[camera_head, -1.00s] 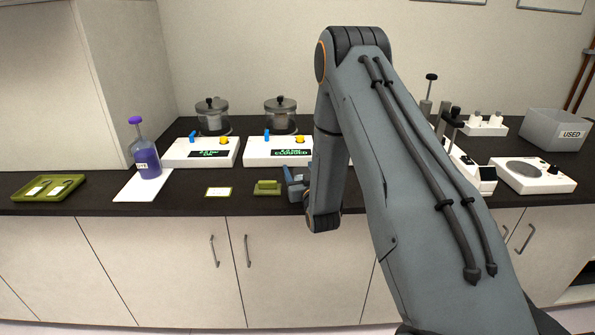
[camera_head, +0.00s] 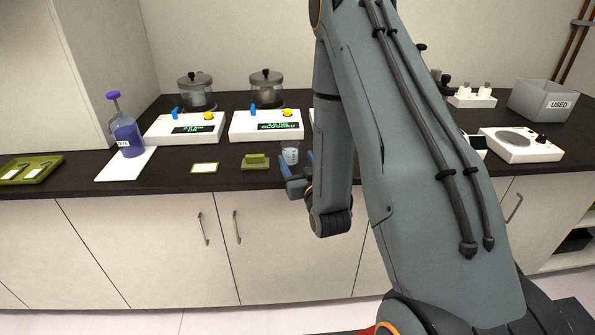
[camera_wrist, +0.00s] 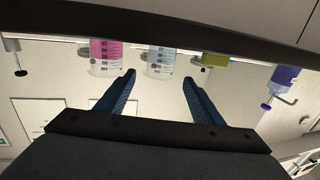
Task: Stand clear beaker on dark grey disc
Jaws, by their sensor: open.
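The clear beaker (camera_head: 290,154) stands upright near the counter's front edge, right of a small green block. My gripper (camera_head: 297,180) is in front of it at the counter edge, open and empty, partly hidden by my arm. In the wrist view, which is upside down, the clear beaker (camera_wrist: 161,62) appears beyond and between the spread blue fingers (camera_wrist: 159,80), apart from them. A beaker of pink liquid (camera_wrist: 105,57) stands beside it; my arm hides it in the head view. A grey disc (camera_head: 514,138) tops the white device at right; I cannot tell if it is the task's disc.
Two white devices with displays (camera_head: 266,126) stand behind the clear beaker. A purple bottle (camera_head: 127,138) is on a white sheet at left, near a green tray (camera_head: 45,165). A grey "USED" bin (camera_head: 545,101) is at back right. My arm covers the middle-right counter.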

